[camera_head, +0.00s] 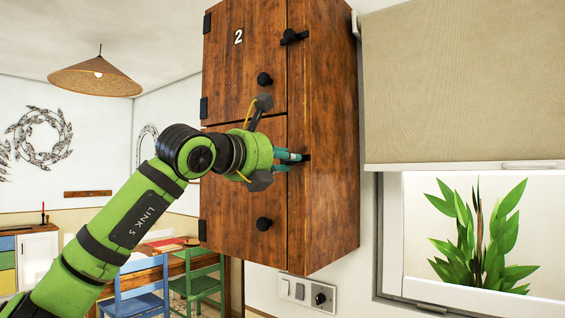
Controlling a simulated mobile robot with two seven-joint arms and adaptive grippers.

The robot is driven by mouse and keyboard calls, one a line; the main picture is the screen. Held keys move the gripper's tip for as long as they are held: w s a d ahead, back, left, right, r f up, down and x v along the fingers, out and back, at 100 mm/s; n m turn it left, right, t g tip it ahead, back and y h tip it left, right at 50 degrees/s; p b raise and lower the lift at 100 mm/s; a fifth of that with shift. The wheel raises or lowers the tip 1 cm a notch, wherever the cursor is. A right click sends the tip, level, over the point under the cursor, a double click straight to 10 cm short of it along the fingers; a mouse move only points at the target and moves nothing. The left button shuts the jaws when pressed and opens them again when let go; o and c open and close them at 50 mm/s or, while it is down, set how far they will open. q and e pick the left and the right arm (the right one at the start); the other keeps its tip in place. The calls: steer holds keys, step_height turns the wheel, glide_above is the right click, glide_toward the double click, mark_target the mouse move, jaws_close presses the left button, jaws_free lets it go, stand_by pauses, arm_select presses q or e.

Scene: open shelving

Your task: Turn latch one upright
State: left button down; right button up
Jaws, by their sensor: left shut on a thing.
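A wooden cabinet (325,110) hangs on the wall with an upper and a lower door. My left gripper (291,159) reaches in from the left and is shut at the right edge of the lower door. Its fingertips are closed on a small dark latch (306,157), mostly hidden by the fingers, so I cannot tell how it is turned. No number shows on the lower door, which my gripper partly covers. The upper door bears a white 2 (238,37) and has a black latch (293,37) lying nearly level across its edge. My right gripper is not in view.
Black round knobs stick out from the upper door (264,79) and lower door (264,223). Switches (305,292) sit on the wall below the cabinet. A window with a blind (460,80) and a plant (485,240) is right. Chairs (200,285) stand lower left.

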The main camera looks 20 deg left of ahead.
arm_select(q)
steer(key=shift+a+r+n+b, duration=0.15)
steer(key=shift+n+b, duration=1.95)
steer(key=shift+n, duration=2.1)
steer(key=shift+r+n+b, duration=0.1)
steer(key=shift+n+b, duration=1.95)
steer(key=shift+n, duration=2.15)
steer(key=c, duration=1)
jaws_free()
steer(key=shift+c, duration=0.2)
steer(key=shift+a+f, duration=0.1)
steer(key=shift+f, duration=0.05)
steer(key=shift+s, duration=0.1)
